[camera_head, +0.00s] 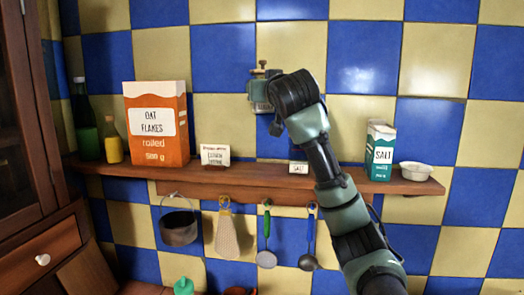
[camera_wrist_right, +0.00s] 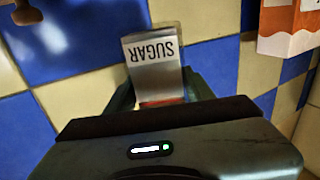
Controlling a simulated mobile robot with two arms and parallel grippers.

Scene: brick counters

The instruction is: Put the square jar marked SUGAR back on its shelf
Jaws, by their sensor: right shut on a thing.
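The square SUGAR jar (camera_wrist_right: 152,60) is held between the two fingers of my right gripper (camera_wrist_right: 160,92) in the right wrist view. Its label reads upside down there. In the head view my right gripper (camera_head: 268,92) is raised in front of the tiled wall, above the shelf, and the jar is hard to tell apart from it. The wooden shelf (camera_head: 250,180) runs along the wall below, apart from the gripper. My left gripper is not in view.
An orange oat flakes box (camera_head: 157,130), a yellow bottle (camera_head: 112,143) and a dark bottle (camera_head: 86,130) stand at the shelf's left. A salt box (camera_head: 379,152) and a bowl (camera_head: 416,171) stand right. Small cards (camera_head: 215,155) sit on the shelf. Utensils hang below (camera_head: 266,240).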

